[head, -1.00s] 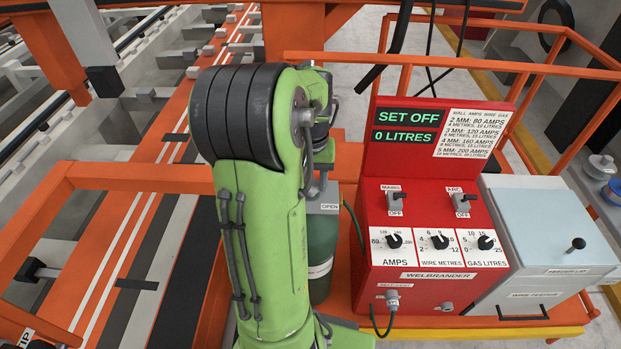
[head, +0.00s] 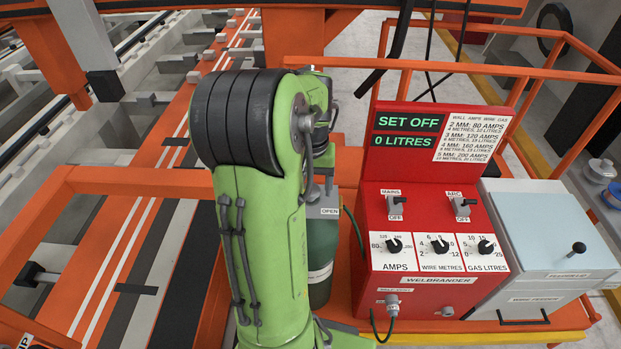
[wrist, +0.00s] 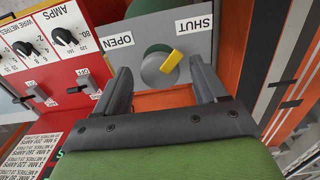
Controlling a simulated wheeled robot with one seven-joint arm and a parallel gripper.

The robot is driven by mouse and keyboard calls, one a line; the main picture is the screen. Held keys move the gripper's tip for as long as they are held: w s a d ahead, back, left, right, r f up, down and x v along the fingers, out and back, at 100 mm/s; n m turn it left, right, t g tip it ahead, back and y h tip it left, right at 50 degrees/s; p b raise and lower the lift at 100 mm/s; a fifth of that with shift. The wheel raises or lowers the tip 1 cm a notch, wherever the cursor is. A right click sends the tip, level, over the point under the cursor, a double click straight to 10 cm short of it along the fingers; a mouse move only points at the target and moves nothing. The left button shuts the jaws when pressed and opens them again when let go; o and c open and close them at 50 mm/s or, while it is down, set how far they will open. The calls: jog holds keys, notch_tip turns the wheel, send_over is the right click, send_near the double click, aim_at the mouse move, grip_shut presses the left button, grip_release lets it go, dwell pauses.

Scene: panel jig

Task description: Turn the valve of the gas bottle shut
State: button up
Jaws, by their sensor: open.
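The green gas bottle (head: 321,243) stands behind my arm in the head view, mostly hidden. Its grey valve plate (wrist: 202,48) fills the upper middle of the wrist view, with OPEN and SHUT labels upside down. The round grey valve knob (wrist: 152,73) has a yellow pointer (wrist: 173,61) slanting up and right, towards the SHUT side. My gripper (wrist: 160,66) is open, one dark finger on each side of the knob, with visible gaps to it. In the head view my arm hides the knob and most of my gripper.
The red welder cabinet (head: 434,292) stands close right of the bottle; its display (head: 407,131) reads SET OFF, 0 LITRES. A grey wire feeder box (head: 553,230) is further right. Orange rails surround the platform. A dark cable (head: 354,233) runs between bottle and cabinet.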

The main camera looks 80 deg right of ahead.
aim_at(310, 189)
notch_tip(310, 189, up, 16)
jog(key=p, duration=0.3)
jog(key=shift+p, duration=0.35)
jog(key=shift+f, duration=0.15)
jog(key=w+a+r+n+t, duration=0.25)
jog(key=w+a+n, duration=0.45)
jog(key=w+a, duration=0.9)
jog(key=s+a+f+n+t+b, duration=0.1)
jog(key=a+f+n, duration=0.3)
jog(key=a, duration=0.5)
jog(key=s+a+f+n+t+b, duration=0.2)
jog(key=s+a+f+n+b, duration=0.1)
jog(key=a, duration=0.6)
notch_tip(310, 189, down, 2)
jog(key=shift+s+a+f+n, duration=0.1)
jog(key=shift+s+a+n, duration=0.05)
jog(key=shift+s+n, duration=0.6)
